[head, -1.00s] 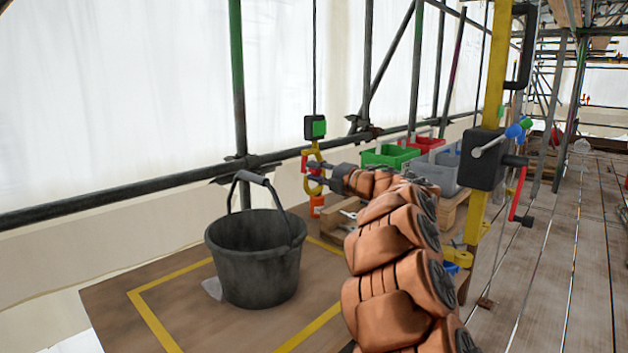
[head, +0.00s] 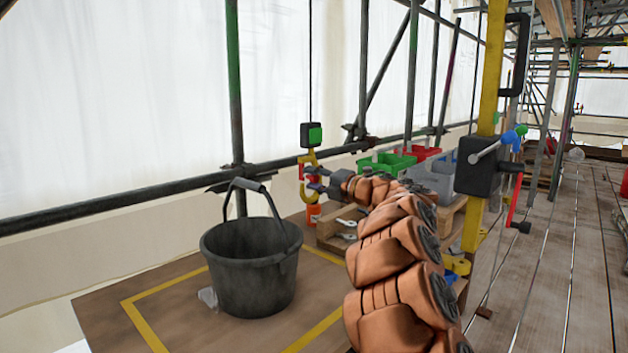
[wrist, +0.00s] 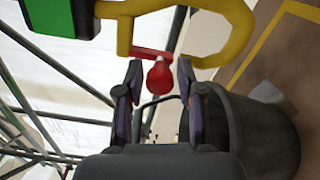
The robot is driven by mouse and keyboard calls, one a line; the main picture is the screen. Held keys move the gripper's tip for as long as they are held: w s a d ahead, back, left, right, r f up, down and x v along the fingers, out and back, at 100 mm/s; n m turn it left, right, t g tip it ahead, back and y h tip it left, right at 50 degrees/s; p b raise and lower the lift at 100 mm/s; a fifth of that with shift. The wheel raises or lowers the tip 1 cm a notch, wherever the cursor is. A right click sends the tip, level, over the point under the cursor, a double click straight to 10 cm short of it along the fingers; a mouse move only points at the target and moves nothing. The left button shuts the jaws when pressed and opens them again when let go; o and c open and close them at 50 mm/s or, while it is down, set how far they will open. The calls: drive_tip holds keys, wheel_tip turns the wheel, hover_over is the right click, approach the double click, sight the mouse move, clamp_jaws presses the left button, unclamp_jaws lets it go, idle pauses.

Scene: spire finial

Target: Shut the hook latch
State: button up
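A yellow hook (head: 302,190) hangs on a cable below a black and green block (head: 311,135). Its curved body fills the top of the wrist view (wrist: 243,32). The red latch (wrist: 150,53) is a short bar at the hook's mouth with a rounded red knob (wrist: 158,76). I cannot tell whether the latch's end meets the hook tip. My gripper (wrist: 159,92) is open, with one finger on each side of the knob and visible gaps between. In the head view my gripper (head: 317,181) is right beside the hook and partly covers it.
A black bucket (head: 252,265) with a raised handle stands on a board with yellow lines, below and left of the hook. An orange container (head: 313,214) is under the hook. Scaffold tubes (head: 130,210) run behind. Green, red and grey bins (head: 388,163) stand further back.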

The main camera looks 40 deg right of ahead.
drive_tip(key=shift+o, duration=0.8)
drive_tip(key=v, duration=1.2)
